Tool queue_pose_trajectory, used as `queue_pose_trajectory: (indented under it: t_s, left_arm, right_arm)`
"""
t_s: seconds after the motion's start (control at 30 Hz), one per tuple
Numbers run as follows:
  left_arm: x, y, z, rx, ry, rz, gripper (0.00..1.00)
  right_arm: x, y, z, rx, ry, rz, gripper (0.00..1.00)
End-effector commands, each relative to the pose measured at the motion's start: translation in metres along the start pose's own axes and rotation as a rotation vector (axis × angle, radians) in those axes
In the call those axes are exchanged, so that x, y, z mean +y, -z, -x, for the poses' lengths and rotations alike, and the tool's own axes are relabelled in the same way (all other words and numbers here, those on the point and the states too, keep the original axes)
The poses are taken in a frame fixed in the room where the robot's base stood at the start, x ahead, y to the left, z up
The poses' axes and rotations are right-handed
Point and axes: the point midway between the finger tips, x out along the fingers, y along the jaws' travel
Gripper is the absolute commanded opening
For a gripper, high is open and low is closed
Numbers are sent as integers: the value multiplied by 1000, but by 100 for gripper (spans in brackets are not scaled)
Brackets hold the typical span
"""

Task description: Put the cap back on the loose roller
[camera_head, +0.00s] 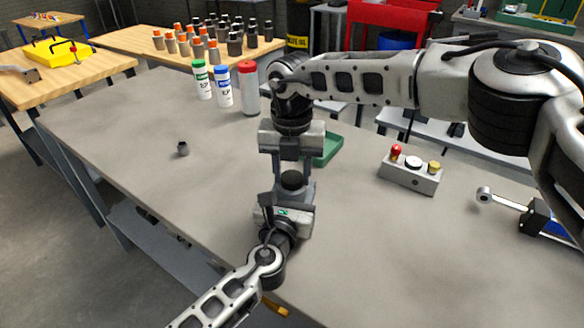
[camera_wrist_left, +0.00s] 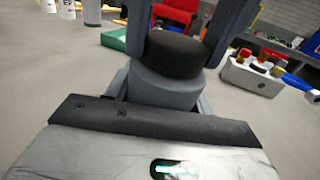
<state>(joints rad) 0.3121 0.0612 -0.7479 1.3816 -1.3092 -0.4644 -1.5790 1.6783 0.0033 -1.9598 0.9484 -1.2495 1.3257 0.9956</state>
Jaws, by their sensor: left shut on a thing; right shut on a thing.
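A black cap (camera_head: 291,181) is between the finger ends of my right gripper (camera_head: 292,174), which comes down from above and is shut on it. Directly below, the grey roller (camera_wrist_left: 165,88) stands roughly upright in my left gripper (camera_head: 288,199), which is shut on it above the table. In the left wrist view the cap (camera_wrist_left: 178,54) is in line over the roller and no gap shows between them. I cannot tell whether it is fully seated. The gripper fingers hide parts of both.
A small dark cylinder (camera_head: 182,148) stands alone on the grey table (camera_head: 110,125). A green tray (camera_head: 329,149) is behind my right gripper. A knob box (camera_head: 411,175) and a metal tool (camera_head: 505,201) lie to the right. Capped bottles (camera_head: 223,86) stand at the back. The table's left part is mostly clear.

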Motion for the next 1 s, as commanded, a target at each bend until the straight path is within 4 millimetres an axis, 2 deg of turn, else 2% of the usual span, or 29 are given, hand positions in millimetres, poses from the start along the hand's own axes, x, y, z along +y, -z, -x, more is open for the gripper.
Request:
queue_pose_trajectory:
  t_s: [0.17, 0.2, 0.27, 0.3, 0.53, 0.67, 0.77, 1.0]
  left_arm:
    - [0, 1, 0, 2, 0, -1, 12]
    - [0, 1, 0, 2, 0, -1, 12]
    - [0, 1, 0, 2, 0, -1, 12]
    - [0, 1, 0, 2, 0, -1, 12]
    - [0, 1, 0, 2, 0, -2, 12]
    - [0, 1, 0, 2, 0, -2, 12]
    - [0, 1, 0, 3, 0, -2, 12]
    - [0, 2, 0, 3, 0, -2, 12]
  right_arm:
    - [0, 0, -4, 0, 0, 1, 18]
    - [0, 0, -4, -1, 0, 1, 45]
    - [0, 0, -4, -1, 0, 1, 62]
    - [0, 0, -4, -1, 0, 1, 65]
    - [0, 0, -4, 0, 0, 1, 65]
    - [0, 0, 4, -1, -1, 0, 65]
    - [0, -1, 18, -3, -2, 0, 65]
    - [0, -1, 70, -4, -2, 0, 65]
